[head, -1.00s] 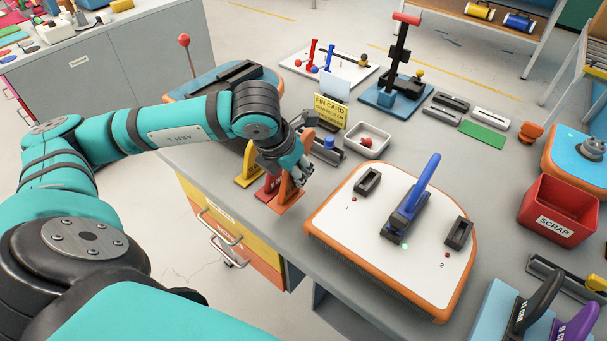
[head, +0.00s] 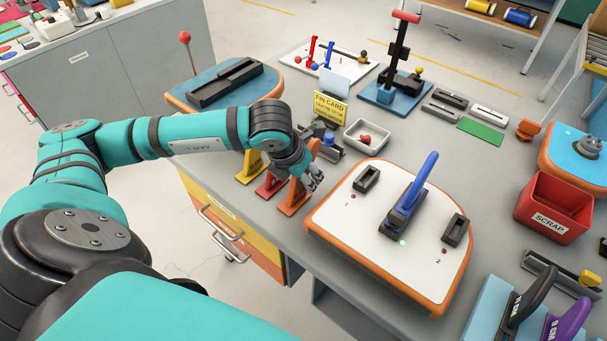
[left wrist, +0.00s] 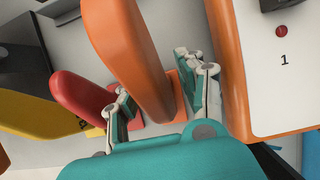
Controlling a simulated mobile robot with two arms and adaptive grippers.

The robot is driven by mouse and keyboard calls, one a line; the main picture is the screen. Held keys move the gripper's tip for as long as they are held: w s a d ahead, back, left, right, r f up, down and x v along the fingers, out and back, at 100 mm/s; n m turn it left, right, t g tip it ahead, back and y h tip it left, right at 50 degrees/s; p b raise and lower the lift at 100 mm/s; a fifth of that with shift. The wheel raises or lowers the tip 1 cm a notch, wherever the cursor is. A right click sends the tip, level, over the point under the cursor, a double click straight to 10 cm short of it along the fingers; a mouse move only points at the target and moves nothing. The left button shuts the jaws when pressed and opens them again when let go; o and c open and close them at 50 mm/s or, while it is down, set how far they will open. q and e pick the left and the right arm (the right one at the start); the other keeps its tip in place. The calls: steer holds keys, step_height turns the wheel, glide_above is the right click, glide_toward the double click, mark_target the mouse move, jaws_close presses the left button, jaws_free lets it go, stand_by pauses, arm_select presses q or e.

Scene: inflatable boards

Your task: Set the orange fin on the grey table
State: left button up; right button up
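The orange fin (head: 293,197) stands on its orange base on the grey table (head: 345,260), at the right end of a short row of fins. It also shows in the left wrist view (left wrist: 135,55). My left gripper (head: 311,178) is low over it. In the left wrist view my left gripper's fingers (left wrist: 155,80) are spread on either side of the orange fin, with gaps visible. The upper part of the fin is partly hidden by the gripper in the head view. My right gripper is not in view.
A red fin (head: 270,186) and a yellow fin (head: 251,168) stand close to the left. The orange-edged white board (head: 345,225) with an upright blue fin (head: 424,177) is close on the right. A white tray (head: 354,143) and yellow card (head: 330,108) stand behind.

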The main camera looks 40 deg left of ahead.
arm_select(q)
steer(key=v, duration=1.2)
steer(key=shift+b, duration=0.35)
steer(key=shift+w, duration=0.1)
